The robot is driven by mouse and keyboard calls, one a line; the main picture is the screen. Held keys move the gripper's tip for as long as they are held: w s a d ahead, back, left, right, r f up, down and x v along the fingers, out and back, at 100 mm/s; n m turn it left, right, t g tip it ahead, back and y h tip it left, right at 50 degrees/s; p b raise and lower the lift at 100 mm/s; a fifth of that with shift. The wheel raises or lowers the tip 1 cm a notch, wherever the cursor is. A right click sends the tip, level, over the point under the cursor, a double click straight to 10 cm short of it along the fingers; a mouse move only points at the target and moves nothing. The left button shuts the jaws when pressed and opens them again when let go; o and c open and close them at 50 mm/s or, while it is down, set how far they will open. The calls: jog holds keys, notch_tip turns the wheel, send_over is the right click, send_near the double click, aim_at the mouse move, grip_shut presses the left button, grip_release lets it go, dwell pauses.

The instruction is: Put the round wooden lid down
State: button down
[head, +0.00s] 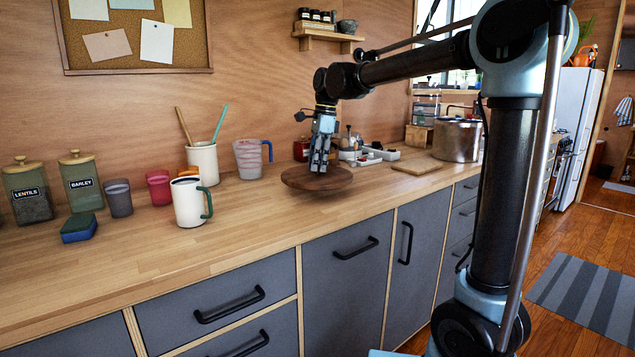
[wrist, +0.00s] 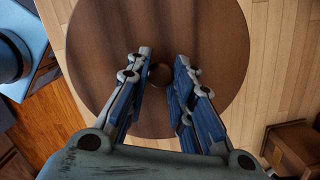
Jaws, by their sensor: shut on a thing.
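The round wooden lid (head: 312,180) is a dark brown disc, held about level over the wooden counter near its front edge. A dark shadow shows beneath it, and I cannot tell whether its underside touches the counter. My gripper (head: 319,168) points down at the lid's middle and is shut on its knob. In the wrist view, the lid (wrist: 210,30) fills the upper middle, with its small round knob (wrist: 160,74) between the fingertips of my gripper (wrist: 162,68).
A white mug (head: 188,203), a measuring jug (head: 248,159) and a utensil crock (head: 203,163) stand left of the lid. A cutting board (head: 417,165) and a metal pot (head: 456,140) are to the right. The counter's front left (head: 120,258) is clear.

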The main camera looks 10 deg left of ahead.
aim_at(317, 177)
jog(key=shift+s+a+f, duration=0.1)
jog(key=shift+s+f, duration=0.05)
jog(key=shift+f, duration=2.45)
jog(key=c, duration=1.4)
grip_release()
jog(key=r, duration=0.4)
jog(key=d+r, duration=0.1)
jog(key=r, duration=0.3)
jog(key=w+r, duration=0.1)
jog(key=r, duration=0.3)
jog(key=shift+d, duration=0.35)
